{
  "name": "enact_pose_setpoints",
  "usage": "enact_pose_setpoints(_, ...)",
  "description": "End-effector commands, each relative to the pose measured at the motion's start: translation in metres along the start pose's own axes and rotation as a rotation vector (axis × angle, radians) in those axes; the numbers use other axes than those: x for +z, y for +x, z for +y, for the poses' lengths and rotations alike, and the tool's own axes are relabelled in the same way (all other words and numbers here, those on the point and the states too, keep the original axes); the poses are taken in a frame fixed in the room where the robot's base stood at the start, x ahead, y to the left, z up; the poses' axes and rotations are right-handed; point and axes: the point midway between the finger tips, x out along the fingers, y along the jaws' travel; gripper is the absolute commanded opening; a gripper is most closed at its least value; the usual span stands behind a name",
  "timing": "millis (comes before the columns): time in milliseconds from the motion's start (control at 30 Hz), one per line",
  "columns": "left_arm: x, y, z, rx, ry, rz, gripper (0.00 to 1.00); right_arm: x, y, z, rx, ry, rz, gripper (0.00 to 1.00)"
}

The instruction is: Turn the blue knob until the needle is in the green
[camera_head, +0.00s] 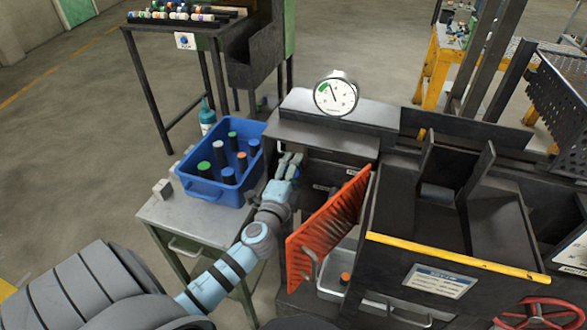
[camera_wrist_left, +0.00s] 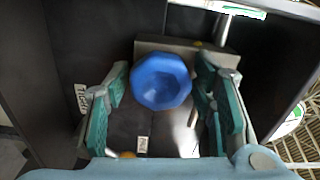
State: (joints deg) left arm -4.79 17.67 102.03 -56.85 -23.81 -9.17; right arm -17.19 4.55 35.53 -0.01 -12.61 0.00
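The blue knob (camera_wrist_left: 162,81) is faceted and shows in the left wrist view, ahead of a grey block. My left gripper (camera_wrist_left: 161,88) is open around it, one finger on each side, with a small gap at both sides. The round white gauge (camera_head: 336,95) stands on top of the machine. Its green zone is at the upper left, and the needle points up and slightly left, close to the green's right side. My right gripper is not in view.
A blue crate (camera_head: 207,190) with several capped cylinders stands on a grey side table (camera_head: 165,222), left of my left gripper. An orange slotted panel (camera_head: 330,228) is close on its right. A yellow-edged dark chute (camera_head: 470,255) and a red handwheel (camera_head: 540,314) are farther right.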

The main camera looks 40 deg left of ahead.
Motion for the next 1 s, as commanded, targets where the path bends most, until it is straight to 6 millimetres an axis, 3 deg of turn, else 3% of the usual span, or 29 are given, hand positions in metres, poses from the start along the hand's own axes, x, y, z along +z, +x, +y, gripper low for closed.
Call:
enact_pose_setpoints(367,0.0,-0.005,0.001,0.001,0.0,0.0,0.59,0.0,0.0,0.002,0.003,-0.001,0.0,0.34)
enact_pose_setpoints(467,0.0,-0.021,0.001,0.002,-0.001,0.001,0.59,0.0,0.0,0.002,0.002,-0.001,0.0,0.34)
enact_pose_setpoints(800,0.0,-0.108,0.001,0.003,0.0,-0.001,0.59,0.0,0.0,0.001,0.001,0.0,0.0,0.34)
enact_pose_setpoints(1000,0.0,-0.121,0.0,0.0,0.0,0.0,0.59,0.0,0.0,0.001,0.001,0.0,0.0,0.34)
